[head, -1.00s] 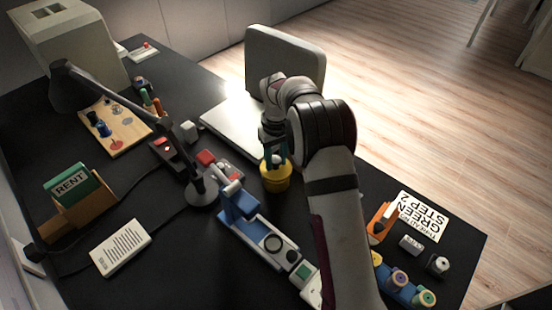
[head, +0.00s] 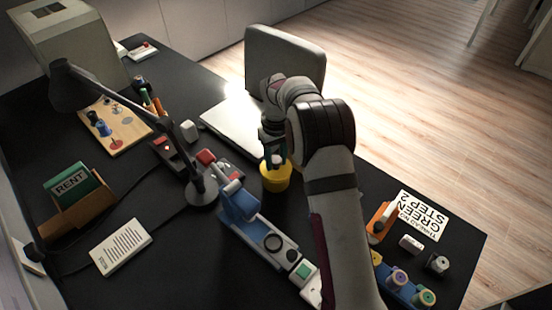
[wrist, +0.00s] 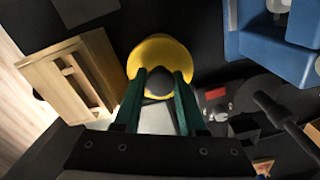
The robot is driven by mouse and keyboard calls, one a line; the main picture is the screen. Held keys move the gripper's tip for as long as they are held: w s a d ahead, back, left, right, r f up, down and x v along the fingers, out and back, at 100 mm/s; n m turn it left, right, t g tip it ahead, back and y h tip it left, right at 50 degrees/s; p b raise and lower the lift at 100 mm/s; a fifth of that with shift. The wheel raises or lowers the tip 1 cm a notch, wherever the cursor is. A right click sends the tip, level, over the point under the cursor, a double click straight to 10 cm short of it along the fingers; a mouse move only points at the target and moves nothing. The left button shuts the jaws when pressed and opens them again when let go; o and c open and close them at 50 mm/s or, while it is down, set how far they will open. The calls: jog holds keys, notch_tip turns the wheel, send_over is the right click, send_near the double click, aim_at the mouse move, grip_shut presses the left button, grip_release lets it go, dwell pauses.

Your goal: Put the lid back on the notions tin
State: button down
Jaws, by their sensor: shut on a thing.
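Yellow (wrist: 160,48) shows round the knob, and I cannot tell there where lid ends and tin begins. Whether the lid rests on the rim or is held just above it is not clear.
A blue and white sewing machine (head: 255,228) lies close in front of the tin. A wooden object (wrist: 75,75) is close to the tin in the wrist view.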

dwell(0.3)
grip_release()
dwell(0.4)
jog(key=shift+r, duration=0.1)
jog(key=shift+r, duration=3.4)
grip_shut()
